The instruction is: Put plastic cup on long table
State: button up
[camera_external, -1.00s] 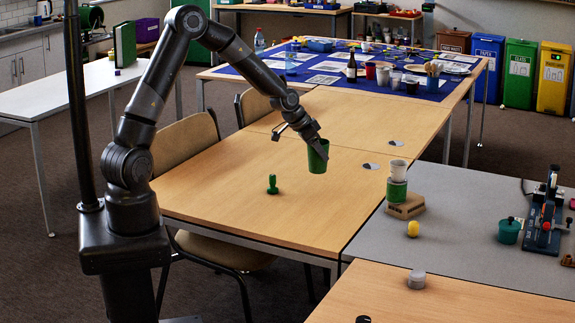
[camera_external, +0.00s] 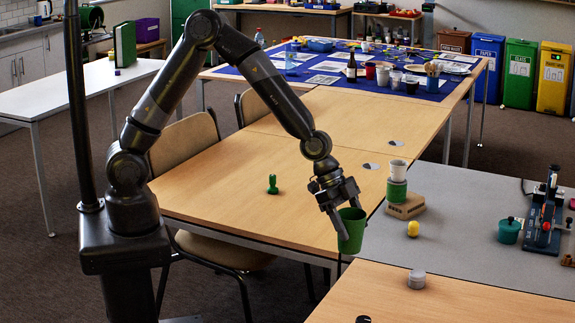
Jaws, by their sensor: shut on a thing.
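The green plastic cup (camera_external: 355,236) is upright in my gripper (camera_external: 350,220), which is shut on it with one finger down its left side. The cup hangs near the front right corner of the long wooden table (camera_external: 235,190), by the seam with the grey table. I cannot tell its exact height or which surface it is over. The wooden table runs back to a part with a blue cloth (camera_external: 265,82).
A green stamp-like piece (camera_external: 273,184) stands on the wooden table. On the grey table (camera_external: 460,220) are stacked cups (camera_external: 397,180) on a wooden block, a yellow object (camera_external: 413,229), a teal pot (camera_external: 509,231) and a device (camera_external: 545,215). The wooden table's middle is mostly clear.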

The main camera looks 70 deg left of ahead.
jog(key=s+d+m+g+h, duration=0.15)
jog(key=s+d+m, duration=0.25)
jog(key=s+d, duration=0.9)
send_over(352, 308)
notch_tip(352, 308, down, 7)
jog(key=shift+f+g+y, duration=0.25)
jog(key=shift+f+g, duration=0.1)
jog(key=shift+f, duration=1.55)
jog(key=shift+f, duration=0.1)
jog(key=o, duration=1)
jog(key=v, duration=1.2)
jog(key=shift+a, duration=0.2)
